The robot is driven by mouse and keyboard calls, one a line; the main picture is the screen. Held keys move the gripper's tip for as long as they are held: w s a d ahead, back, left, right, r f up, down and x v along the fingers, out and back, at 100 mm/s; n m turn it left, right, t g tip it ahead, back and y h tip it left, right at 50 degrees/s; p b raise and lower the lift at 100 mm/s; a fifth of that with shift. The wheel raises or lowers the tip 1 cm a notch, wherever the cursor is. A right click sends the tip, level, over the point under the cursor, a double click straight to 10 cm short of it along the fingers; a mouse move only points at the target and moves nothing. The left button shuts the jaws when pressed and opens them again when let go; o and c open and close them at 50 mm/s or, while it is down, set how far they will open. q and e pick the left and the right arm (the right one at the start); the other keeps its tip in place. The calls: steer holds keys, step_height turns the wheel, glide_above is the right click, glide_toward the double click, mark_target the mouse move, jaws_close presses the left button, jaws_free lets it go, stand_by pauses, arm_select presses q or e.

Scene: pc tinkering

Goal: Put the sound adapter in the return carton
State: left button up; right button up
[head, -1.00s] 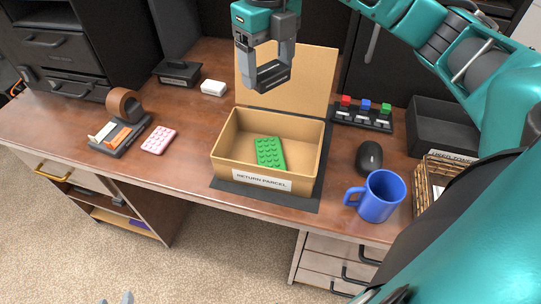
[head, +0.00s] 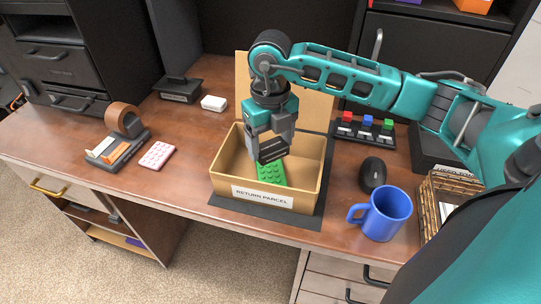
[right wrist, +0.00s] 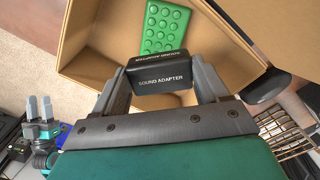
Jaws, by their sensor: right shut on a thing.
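The black sound adapter (right wrist: 162,79), with white lettering, is between the fingers of my right gripper (head: 270,143). The gripper is shut on it and holds it over the open return carton (head: 225,183), above the green brick-like block inside. The carton is tan, labelled "RETURN PARCEL", with its lid raised at the back. In the right wrist view the adapter covers part of the carton's inside. My left gripper (right wrist: 40,108) shows small at the left of the right wrist view, its two fingers apart and empty.
The green studded block (head: 271,174) lies in the carton. A blue mug (head: 387,214) and a black mouse (head: 372,174) stand to its right. A button panel (head: 364,132) is behind them. A pink block (head: 157,155) lies left; the desk between it and the carton is clear.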

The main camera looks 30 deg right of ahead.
mark_target(270, 156)
step_height(270, 156, down, 4)
steer(key=shift+f, duration=0.2)
steer(key=shift+f+b, duration=0.5)
steer(key=shift+b, duration=0.2)
steer(key=shift+f, duration=0.1)
steer(key=o, duration=1.1)
